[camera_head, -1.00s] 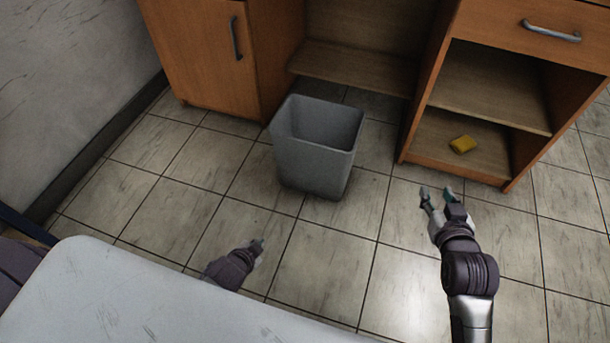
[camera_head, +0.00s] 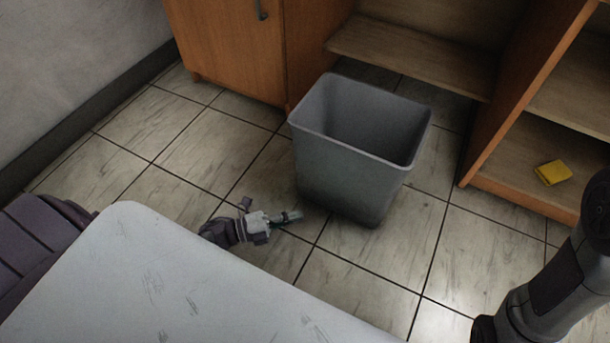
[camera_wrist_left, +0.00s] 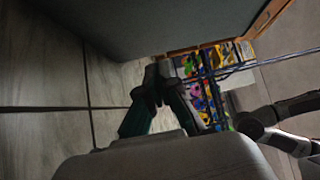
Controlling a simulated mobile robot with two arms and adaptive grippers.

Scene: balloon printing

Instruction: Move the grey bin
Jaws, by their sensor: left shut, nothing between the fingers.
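The grey bin (camera_head: 350,165) stands upright and looks empty on the tiled floor, in front of the desk's open middle bay. My left gripper (camera_head: 292,216) is shut and empty, low at the bin's near left side and apart from it or only just beside it. In the left wrist view the gripper fingers (camera_wrist_left: 150,108) are close together, and the bin's grey wall (camera_wrist_left: 150,25) fills the top. My right arm shows at the lower right of the head view, but its gripper is out of the picture.
A wooden desk (camera_head: 235,50) with a cupboard and shelves stands behind the bin. A yellow sponge-like block (camera_head: 552,173) lies on its right lower shelf. A white surface (camera_head: 160,290) fills the lower left. Bare floor (camera_head: 180,150) lies left of the bin. A colourful printed item (camera_wrist_left: 205,85) shows in the wrist view.

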